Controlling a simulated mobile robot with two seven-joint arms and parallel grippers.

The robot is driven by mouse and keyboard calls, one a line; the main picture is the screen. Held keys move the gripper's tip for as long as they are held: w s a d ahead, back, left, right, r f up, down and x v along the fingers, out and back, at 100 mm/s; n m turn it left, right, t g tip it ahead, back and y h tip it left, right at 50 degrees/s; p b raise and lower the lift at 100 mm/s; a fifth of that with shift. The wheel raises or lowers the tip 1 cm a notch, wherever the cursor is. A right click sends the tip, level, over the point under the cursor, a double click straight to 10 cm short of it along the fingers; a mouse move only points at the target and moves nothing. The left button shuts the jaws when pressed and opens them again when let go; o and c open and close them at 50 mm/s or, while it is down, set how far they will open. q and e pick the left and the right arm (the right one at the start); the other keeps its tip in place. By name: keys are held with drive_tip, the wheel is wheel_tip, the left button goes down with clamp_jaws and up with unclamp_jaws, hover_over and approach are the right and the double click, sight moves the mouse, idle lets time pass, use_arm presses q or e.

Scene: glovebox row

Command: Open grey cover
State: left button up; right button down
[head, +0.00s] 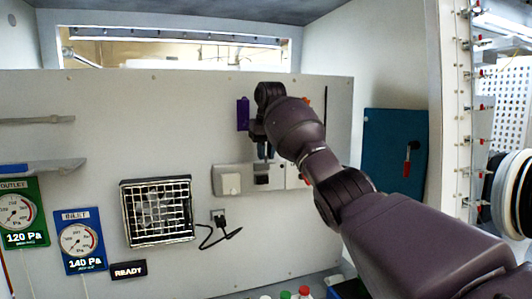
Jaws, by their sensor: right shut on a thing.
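A pale grey socket strip (218,170) is fixed on the back panel at mid-height, with a closed light grey cover (230,184) at its left end. My right gripper (264,154) reaches in from the right and points down at the middle of the strip. It is shut at the grey cover there, just above a dark socket face (262,180). The held edge is small and mostly hidden by the fingers, so its exact angle cannot be told. My forearm covers part of the strip's right side. My left gripper is not in view.
A purple block (243,114) is on the panel left of the gripper. A black plug with cable (219,217) is below the strip. A vent grille (157,211) and two gauges are left. A blue panel with a red handle (393,150) is right. Bottles stand below.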

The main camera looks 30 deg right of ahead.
drive_tip(key=c, duration=1.1)
unclamp_jaws()
drive_tip(key=v, duration=1)
drive_tip(key=shift+r+b, duration=0.4)
